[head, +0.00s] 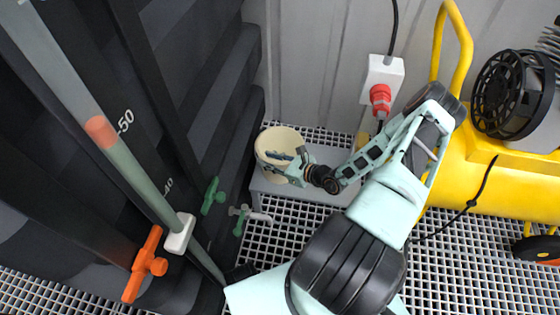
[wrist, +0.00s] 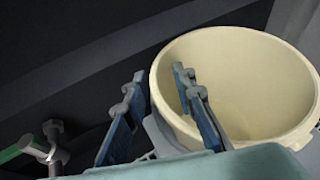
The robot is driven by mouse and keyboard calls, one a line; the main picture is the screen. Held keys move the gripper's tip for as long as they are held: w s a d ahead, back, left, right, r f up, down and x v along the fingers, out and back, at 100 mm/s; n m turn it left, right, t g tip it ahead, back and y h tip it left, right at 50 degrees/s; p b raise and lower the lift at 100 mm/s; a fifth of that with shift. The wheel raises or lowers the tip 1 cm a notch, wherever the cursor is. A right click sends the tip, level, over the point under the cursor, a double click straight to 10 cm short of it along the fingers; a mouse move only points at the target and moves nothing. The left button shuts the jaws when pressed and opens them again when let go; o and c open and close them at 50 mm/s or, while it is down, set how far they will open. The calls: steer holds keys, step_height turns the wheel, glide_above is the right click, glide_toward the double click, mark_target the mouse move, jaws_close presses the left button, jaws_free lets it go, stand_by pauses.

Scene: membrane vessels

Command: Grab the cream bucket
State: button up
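The cream bucket (head: 279,138) stands upright on a low grey platform (head: 320,189), close to the dark vessel wall. It is open at the top and looks empty. My gripper (head: 270,161) is over its near side in the head view. In the wrist view the bucket (wrist: 265,85) fills the right half. My gripper (wrist: 159,74) is open there, with one finger left of the bucket's rim and the other over its opening. The left rim lies between the fingers with gaps visible. I cannot tell how deep the fingertips reach.
The dark vessel (head: 190,90) rises at the left, with an orange valve handle (head: 146,264) and green valves (head: 213,196) low down. A yellow machine (head: 480,175) stands at the right. A socket with a red plug (head: 380,98) is on the back wall. Grating covers the floor.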

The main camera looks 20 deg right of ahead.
jaws_close()
stand_by(0.7)
